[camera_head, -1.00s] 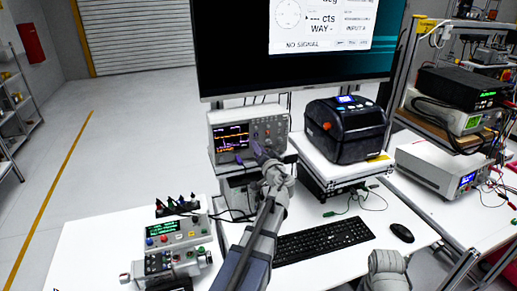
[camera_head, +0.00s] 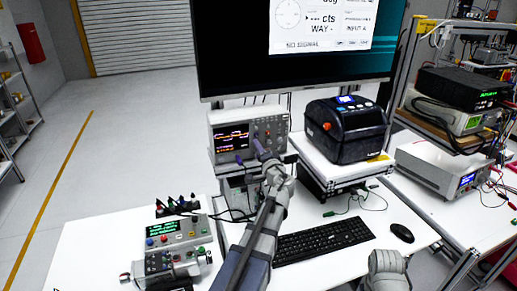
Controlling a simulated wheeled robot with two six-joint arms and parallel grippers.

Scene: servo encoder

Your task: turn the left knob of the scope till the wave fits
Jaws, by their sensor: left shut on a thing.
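The scope (camera_head: 247,113) is a light grey box under the big monitor. Its screen (camera_head: 231,138) glows with an orange stepped trace and purple marks; fine detail is too small to read. Several knobs (camera_head: 268,130) sit right of the screen. My left gripper (camera_head: 257,146) is at the lower part of the scope's front panel, just right of the screen. It is shut on the left knob, which its fingers mostly hide. My right arm shows only as a grey part at the bottom right; its fingers are not visible.
A black label printer (camera_head: 346,130) stands right of the scope. A keyboard (camera_head: 322,240) and mouse (camera_head: 401,233) lie in front on the white bench. A control box (camera_head: 180,232) with buttons and coloured leads stands at left. The monitor (camera_head: 230,60) overhangs the scope.

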